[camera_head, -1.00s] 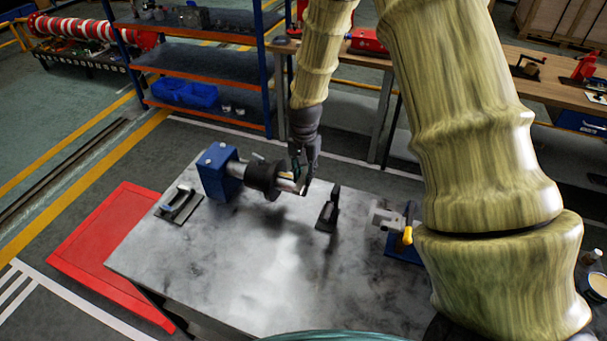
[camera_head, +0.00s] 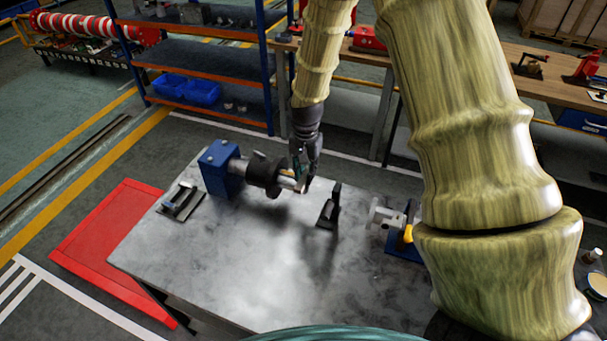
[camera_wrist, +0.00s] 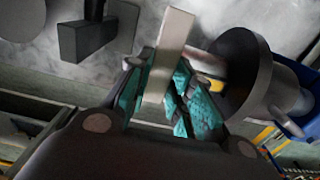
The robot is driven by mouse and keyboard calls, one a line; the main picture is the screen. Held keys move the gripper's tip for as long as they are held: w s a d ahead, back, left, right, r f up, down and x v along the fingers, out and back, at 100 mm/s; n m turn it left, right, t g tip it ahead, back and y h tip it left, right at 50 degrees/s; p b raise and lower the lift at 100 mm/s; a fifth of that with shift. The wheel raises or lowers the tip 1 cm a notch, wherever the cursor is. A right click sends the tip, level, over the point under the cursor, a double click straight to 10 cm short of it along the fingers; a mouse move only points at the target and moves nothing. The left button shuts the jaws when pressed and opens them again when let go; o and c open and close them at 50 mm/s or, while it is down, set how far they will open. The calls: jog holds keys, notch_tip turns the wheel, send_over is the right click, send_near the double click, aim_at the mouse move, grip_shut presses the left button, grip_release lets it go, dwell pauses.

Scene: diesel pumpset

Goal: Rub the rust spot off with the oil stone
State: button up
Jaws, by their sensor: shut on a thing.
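My gripper (camera_head: 302,180) is at the free right end of a horizontal metal shaft (camera_head: 287,180) above the grey bench. In the wrist view, my gripper (camera_wrist: 168,105) has teal finger pads shut on a pale, flat bar, the oil stone (camera_wrist: 174,42), which sticks out past the fingertips. The shaft's dark round collar (camera_wrist: 243,72) is just right of the fingers there, and the same collar shows in the head view (camera_head: 264,171). A blue block (camera_head: 219,170) holds the shaft's left end. I cannot make out the rust spot, or whether the stone touches the shaft.
A dark upright stand (camera_head: 329,208) is right of the shaft end, close to my gripper. A blue-based fixture with a yellow handle (camera_head: 407,235) is further right. A dark tool on a plate (camera_head: 182,203) lies at the left. The bench's front middle (camera_head: 240,265) is clear.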

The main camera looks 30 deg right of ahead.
jog(key=shift+w+d, duration=0.2)
jog(key=shift+r+p, duration=1.7)
jog(key=shift+r, duration=1.85)
